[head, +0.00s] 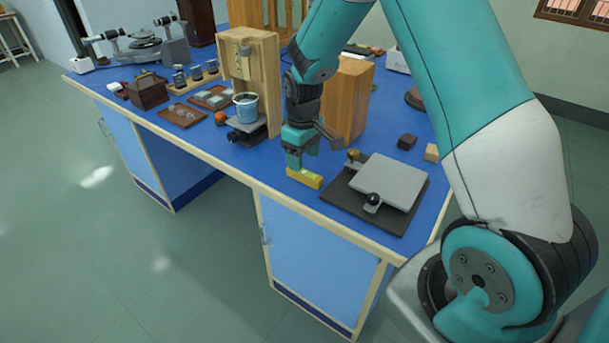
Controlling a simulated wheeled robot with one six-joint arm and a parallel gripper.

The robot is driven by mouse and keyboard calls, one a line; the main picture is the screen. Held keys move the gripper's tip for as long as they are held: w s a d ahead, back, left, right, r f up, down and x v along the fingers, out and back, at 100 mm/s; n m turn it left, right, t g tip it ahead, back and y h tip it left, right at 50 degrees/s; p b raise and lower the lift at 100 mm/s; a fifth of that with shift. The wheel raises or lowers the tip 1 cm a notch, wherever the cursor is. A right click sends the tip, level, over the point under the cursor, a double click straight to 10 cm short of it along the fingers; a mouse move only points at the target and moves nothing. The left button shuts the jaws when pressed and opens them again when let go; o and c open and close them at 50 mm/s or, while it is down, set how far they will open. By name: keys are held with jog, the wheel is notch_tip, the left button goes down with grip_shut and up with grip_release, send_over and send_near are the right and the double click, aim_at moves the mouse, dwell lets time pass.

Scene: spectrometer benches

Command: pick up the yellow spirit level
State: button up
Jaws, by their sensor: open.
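The yellow spirit level (305,178) lies flat on the blue bench top, near the front edge. My gripper (296,165) points down at the level's left end, with its fingertips very close to it. The jaws are open. From this angle I cannot tell whether a finger touches the level or whether the level lies between the fingers. The far side of the level is partly hidden by my gripper.
A dark board with a grey tilting plate (390,180) lies right of the level. A wooden block stand (350,98) rises behind my gripper. A blue-white cup (246,107) sits on a small black stand to the left. The bench's front edge (240,178) is close.

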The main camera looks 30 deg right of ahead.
aim_at(305, 172)
jog(key=shift+w+d+f+p, duration=0.1)
jog(key=shift+d+f+p, duration=0.1)
jog(key=shift+f, duration=1.3)
jog(key=shift+w+d+f+p, duration=0.1)
jog(key=shift+f+p, duration=0.1)
jog(key=shift+f, duration=1.3)
jog(key=c, duration=1)
jog(key=shift+r, duration=0.1)
